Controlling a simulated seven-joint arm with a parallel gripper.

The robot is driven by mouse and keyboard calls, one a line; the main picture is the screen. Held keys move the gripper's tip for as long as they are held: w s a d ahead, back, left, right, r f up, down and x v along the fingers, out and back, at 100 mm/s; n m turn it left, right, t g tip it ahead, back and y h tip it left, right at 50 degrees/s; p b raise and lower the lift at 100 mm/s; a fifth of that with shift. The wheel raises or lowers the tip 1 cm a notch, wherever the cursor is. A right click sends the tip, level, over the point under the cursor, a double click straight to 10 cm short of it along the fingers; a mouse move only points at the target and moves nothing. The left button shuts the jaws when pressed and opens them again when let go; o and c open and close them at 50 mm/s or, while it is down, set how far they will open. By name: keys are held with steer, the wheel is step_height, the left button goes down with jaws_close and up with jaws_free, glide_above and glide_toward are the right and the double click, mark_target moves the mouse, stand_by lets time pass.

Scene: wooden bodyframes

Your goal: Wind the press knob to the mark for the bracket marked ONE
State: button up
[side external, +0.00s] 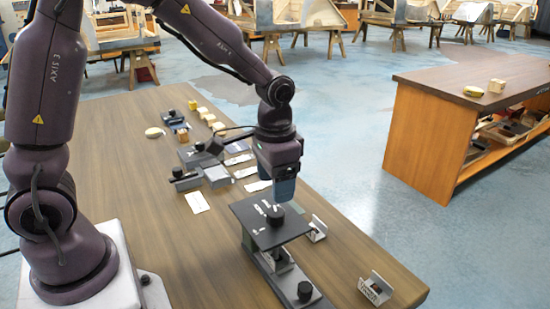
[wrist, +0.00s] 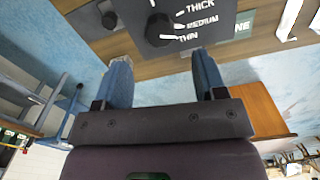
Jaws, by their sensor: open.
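The press (side external: 262,232) stands on the bench with a dark flat plate on top. Its black press knob (side external: 275,216) sits on that plate; in the wrist view the knob (wrist: 158,29) is beside white marks lettered THICK, MEDIUM and THIN (wrist: 188,38). My gripper (side external: 284,196) is open just above the plate, near the knob. In the wrist view the knob is beyond my fingertips (wrist: 162,60), not between them. A green label (wrist: 238,27) ending in "NE" shows partly. Two small metal brackets stand near the press, one beside it (side external: 317,229).
The other bracket (side external: 375,289), with a label too small to read, is near the bench's front right corner. A second black knob (side external: 305,290) is at the press's low end. Blocks, cards and dark fixtures (side external: 186,178) crowd behind. The bench (side external: 185,255) is bare left of the press.

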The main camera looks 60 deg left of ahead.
mark_target(275, 212)
step_height(275, 212, up, 6)
steer(key=shift+f, duration=0.25)
steer(key=shift+f, duration=0.1)
steer(key=s+r+t, duration=0.2)
steer(key=s+r, duration=0.2)
steer(key=s, duration=0.3)
steer(key=s+a+r+n+t, duration=0.1)
steer(key=s+r+t, duration=0.2)
steer(key=s, duration=0.5)
steer(key=shift+s+a+r+n+t, duration=0.15)
steer(key=shift+a+r+n+t, duration=0.15)
steer(key=shift+r, duration=0.6)
steer(key=shift+f, duration=0.1)
